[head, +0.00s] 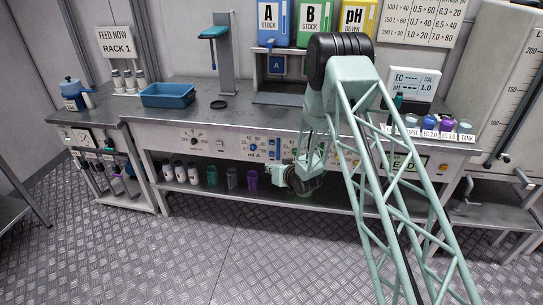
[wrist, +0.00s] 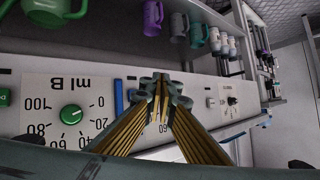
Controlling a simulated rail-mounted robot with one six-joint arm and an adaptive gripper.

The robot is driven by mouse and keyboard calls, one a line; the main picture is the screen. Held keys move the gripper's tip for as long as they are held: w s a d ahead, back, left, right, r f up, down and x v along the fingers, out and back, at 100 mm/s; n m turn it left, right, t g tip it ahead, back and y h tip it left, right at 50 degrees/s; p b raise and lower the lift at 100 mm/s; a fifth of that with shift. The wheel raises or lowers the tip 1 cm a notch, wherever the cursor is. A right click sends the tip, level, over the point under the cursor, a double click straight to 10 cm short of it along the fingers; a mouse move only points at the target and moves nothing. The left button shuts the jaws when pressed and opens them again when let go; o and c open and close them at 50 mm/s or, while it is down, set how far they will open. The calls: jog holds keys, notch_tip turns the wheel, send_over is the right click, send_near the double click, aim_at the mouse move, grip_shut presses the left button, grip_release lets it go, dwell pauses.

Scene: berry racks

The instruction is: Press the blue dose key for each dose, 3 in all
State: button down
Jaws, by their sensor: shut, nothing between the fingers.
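My gripper (wrist: 160,97) is shut and empty, with its fingertips over the dosing panel in the wrist view. A blue key (wrist: 132,95) shows just left of the fingertips, partly hidden by them. I cannot tell whether the fingers touch it or stand off it. A blue upright strip (wrist: 118,96) lies a little further left. The fingers cover most of the nearby dial scale; a "60" shows below them. In the head view the ml A panel (head: 262,155) has a blue dial (head: 253,147); my arm stands in front of its right side, and the fingertips are hard to make out.
The ml B green dial (wrist: 72,113) and a green key (wrist: 4,97) lie left in the wrist view. Mugs and bottles stand on the shelf below the bench, including a purple mug (head: 252,180). A blue tray (head: 168,95) sits on the bench. The floor in front is clear.

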jog(key=shift+w+d, duration=0.15)
jog(key=shift+w, duration=1.25)
jog(key=shift+w+d, duration=0.15)
jog(key=shift+w, duration=1.25)
jog(key=shift+w+d+b, duration=0.1)
jog(key=shift+w+b, duration=0.4)
jog(key=shift+w, duration=0.4)
dwell(0.8)
jog(key=shift+s, duration=0.85)
jog(key=shift+s, duration=0.1)
dwell(0.4)
jog(key=s, duration=0.3)
jog(key=s+b, duration=0.1)
jog(key=shift+s+a, duration=0.35)
jog(key=shift+s, duration=0.05)
jog(key=shift+r, duration=0.1)
dwell(0.8)
